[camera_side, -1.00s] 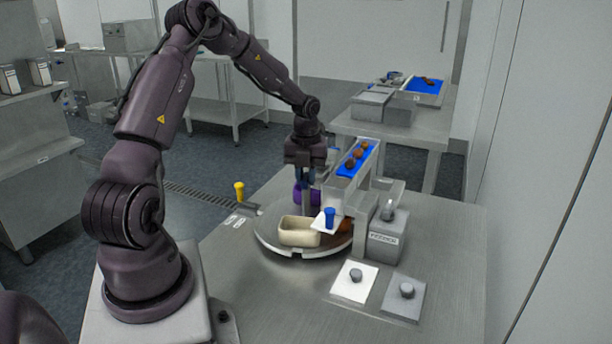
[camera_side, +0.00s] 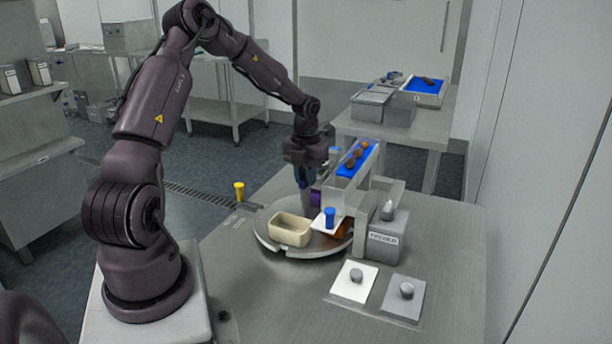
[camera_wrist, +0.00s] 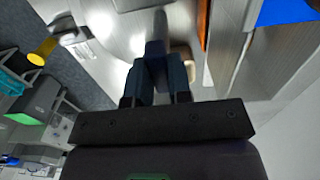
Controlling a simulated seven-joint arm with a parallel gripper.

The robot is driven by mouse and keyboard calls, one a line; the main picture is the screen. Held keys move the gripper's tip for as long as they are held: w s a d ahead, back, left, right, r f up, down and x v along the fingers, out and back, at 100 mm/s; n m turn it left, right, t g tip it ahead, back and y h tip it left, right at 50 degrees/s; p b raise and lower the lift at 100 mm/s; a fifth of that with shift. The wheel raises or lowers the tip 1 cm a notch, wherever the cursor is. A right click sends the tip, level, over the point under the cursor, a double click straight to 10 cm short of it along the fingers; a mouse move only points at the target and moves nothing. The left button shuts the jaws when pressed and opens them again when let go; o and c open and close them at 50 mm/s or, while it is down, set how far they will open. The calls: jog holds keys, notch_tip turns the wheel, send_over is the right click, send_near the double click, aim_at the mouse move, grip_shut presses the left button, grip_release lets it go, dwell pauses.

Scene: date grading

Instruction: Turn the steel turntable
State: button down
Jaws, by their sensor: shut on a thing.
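The steel turntable (camera_side: 268,238) is a round plate on the bench. It carries a cream rectangular bin (camera_side: 290,231) at its front, an orange-brown bin (camera_side: 341,231) at the right, partly hidden, and a purple bin (camera_side: 317,194) at the back, mostly hidden. My gripper (camera_side: 306,187) points down over the turntable, shut on an upright grey post (camera_side: 307,203) that stands on it. In the wrist view the fingers (camera_wrist: 157,75) close around the grey post (camera_wrist: 155,48); part of the cream bin (camera_wrist: 186,58) shows beside them.
A blue-lined chute (camera_side: 355,161) with several dates rises right behind the turntable. A labelled grey box (camera_side: 387,238) and two knobbed plates stand at right. A yellow knob (camera_side: 239,190) is at left.

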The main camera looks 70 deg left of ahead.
jog(key=shift+r, duration=0.1)
jog(key=c, duration=1)
grip_release()
jog(key=shift+c, duration=0.2)
notch_tip(320, 180, up, 13)
